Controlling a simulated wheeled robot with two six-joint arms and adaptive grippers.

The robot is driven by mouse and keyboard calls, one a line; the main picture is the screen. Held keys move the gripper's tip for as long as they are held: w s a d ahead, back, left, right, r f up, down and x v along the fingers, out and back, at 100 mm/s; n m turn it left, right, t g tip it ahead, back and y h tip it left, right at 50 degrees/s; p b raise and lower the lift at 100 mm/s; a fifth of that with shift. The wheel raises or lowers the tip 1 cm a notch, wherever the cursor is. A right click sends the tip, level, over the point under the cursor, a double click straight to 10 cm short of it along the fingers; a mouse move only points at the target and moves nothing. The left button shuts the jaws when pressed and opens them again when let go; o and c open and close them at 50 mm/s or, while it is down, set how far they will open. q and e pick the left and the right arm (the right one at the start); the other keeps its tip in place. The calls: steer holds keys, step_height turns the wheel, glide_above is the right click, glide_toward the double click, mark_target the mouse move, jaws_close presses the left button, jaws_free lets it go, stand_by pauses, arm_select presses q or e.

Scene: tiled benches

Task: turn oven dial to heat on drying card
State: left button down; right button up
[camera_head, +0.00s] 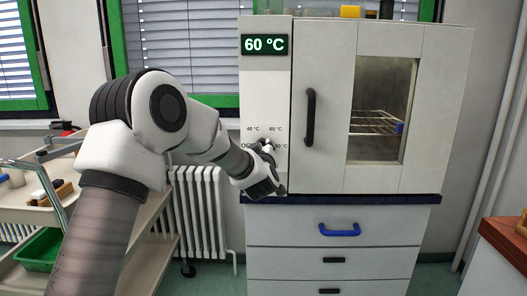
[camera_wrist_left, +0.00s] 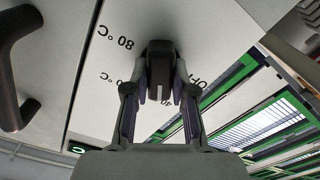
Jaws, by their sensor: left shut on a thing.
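The drying oven (camera_head: 322,100) stands on a drawer cabinet, with a front panel at its left side. Dial marks 40 °C, 60 °C, 80 °C and part of OFF show on the panel. My left gripper (camera_head: 267,148) is at the dial and mostly covers it in the head view. In the left wrist view, the dark dial (camera_wrist_left: 160,62) sits between the two fingers of my left gripper (camera_wrist_left: 160,92), which is shut on it. My right gripper is out of view. I cannot make out a drying card.
The oven door has a dark vertical handle (camera_head: 310,117) and a window with a wire rack (camera_head: 375,122) inside. The cabinet below has a blue drawer handle (camera_head: 339,230). A white radiator (camera_head: 203,205) and a trolley with a green bin (camera_head: 40,249) stand at the left.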

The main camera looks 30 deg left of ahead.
arm_select(q)
steer(key=shift+f, duration=0.1)
steer(key=c, duration=1)
jaws_free()
steer(key=shift+s, duration=0.1)
steer(key=shift+o, duration=0.2)
steer(key=v, duration=1.2)
steer(key=shift+d, duration=0.1)
